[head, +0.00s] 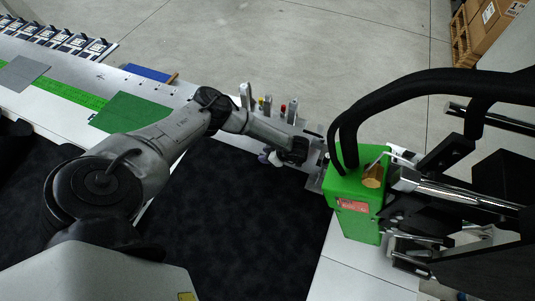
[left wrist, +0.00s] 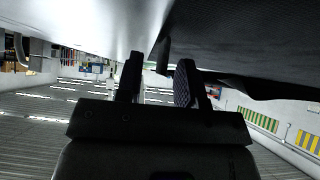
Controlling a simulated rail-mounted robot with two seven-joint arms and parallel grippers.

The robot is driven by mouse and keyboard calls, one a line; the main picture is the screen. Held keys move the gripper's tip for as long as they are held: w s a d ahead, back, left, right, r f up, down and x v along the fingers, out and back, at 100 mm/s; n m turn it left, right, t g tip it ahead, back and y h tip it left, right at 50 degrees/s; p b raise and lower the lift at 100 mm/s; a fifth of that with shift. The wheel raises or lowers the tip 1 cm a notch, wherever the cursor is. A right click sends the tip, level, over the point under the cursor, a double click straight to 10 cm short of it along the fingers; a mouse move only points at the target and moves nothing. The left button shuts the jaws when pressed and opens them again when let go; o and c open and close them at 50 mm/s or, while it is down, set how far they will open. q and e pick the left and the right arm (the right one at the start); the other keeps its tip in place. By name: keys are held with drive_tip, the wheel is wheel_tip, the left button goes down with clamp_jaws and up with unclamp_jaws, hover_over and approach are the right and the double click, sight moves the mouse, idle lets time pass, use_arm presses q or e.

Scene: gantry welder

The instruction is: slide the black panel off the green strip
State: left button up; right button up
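A green strip (head: 65,92) runs along the white table at the left of the head view. A grey panel (head: 22,73) lies across the strip. A dark green panel (head: 130,112) lies farther right along it, partly hidden by my left arm. I cannot make out a panel that is clearly black. My left gripper (head: 270,157) is far right of these panels, by the table's edge near the green welder box, and mostly hidden by its own wrist. In the left wrist view its two black fingers (left wrist: 160,64) stand apart with nothing visible between them. My right gripper is not in view.
The green welder box (head: 358,195) with black hoses stands right of my left wrist. Several small upright parts (head: 268,106) stand on the table's far edge. A blue block (head: 148,72) lies behind the dark green panel. The dark mat (head: 240,225) in front is clear.

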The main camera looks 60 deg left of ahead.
use_arm(q)
clamp_jaws()
drive_tip(key=shift+d, duration=0.1)
idle(0.4)
drive_tip(key=shift+s+d+r+p, duration=0.2)
drive_tip(key=shift+s+d+p, duration=0.3)
drive_tip(key=shift+s+p, duration=0.25)
drive_tip(key=p, duration=0.7)
approach(239, 194)
drive_tip(key=a+f, duration=0.1)
drive_tip(key=a, duration=0.1)
drive_tip(key=a+f, duration=0.2)
drive_tip(key=shift+a+f, duration=0.15)
drive_tip(key=shift+a, duration=0.1)
drive_tip(key=shift+s+d+f+p, duration=0.1)
drive_tip(key=shift+s+d+p, duration=0.25)
drive_tip(key=shift+s+d, duration=0.75)
drive_tip(key=shift+s+a, duration=0.1)
drive_tip(key=shift+s, duration=0.05)
